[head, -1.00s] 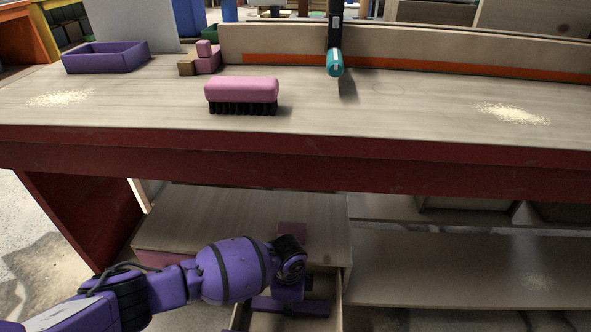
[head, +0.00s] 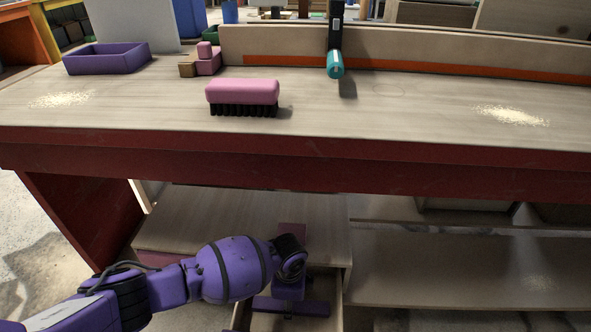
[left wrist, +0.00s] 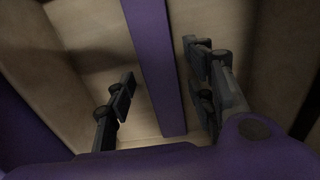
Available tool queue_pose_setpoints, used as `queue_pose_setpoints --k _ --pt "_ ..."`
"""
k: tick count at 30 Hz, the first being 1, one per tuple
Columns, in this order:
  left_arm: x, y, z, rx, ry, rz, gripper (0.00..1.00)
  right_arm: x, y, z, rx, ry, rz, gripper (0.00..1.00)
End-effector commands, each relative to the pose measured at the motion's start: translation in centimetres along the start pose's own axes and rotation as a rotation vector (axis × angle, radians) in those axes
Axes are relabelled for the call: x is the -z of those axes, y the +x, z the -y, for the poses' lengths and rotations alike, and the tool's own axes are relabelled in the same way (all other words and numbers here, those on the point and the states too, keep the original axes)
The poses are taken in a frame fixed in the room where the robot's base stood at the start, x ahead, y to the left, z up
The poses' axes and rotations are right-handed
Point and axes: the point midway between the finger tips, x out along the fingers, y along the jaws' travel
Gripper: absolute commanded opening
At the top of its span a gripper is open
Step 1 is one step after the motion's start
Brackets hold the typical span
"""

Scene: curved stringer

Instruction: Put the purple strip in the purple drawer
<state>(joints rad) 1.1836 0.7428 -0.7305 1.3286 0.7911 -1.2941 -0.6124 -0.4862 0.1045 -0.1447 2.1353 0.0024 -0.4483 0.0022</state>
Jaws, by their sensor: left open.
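The purple strip (head: 313,307) lies inside an open wooden drawer (head: 336,290) under the bench in the head view. In the left wrist view the strip (left wrist: 157,50) runs lengthwise between my gripper's fingers, above the drawer's pale floor (left wrist: 90,40). My left gripper (left wrist: 160,72) is open, with one finger on each side of the strip and a visible gap to it. In the head view my left gripper (head: 288,300) is over the drawer and partly hides the strip. The drawer's front is out of view, so its colour cannot be told. My right gripper is not in view.
A mauve patch (head: 292,230) shows on the wooden surface behind the drawer. On the bench above are a pink brush (head: 242,92), a purple tray (head: 106,58), small blocks (head: 207,60) and a teal-ended tool (head: 335,65). The bench's dark red front edge (head: 300,160) overhangs the drawer.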

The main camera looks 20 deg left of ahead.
Motion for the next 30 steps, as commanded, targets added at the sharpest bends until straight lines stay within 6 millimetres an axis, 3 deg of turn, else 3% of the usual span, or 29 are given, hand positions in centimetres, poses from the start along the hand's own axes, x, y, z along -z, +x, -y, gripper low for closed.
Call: queue_pose_setpoints --k 1,9,15,20,30 --pt "0.1 -1.5 0.3 0.007 0.000 -0.004 0.49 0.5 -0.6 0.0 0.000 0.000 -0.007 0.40" --pt "0.1 -7.5 0.3 0.009 0.001 -0.005 0.49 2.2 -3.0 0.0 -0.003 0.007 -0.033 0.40" --pt "0.1 -10.6 0.2 0.007 0.000 -0.004 0.49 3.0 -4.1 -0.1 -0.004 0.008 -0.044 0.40" --pt "0.1 -11.5 0.2 0.004 0.000 -0.002 0.49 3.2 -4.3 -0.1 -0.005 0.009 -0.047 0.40" --pt "0.1 -11.5 0.1 0.003 0.000 -0.003 0.49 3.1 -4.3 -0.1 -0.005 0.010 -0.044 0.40"
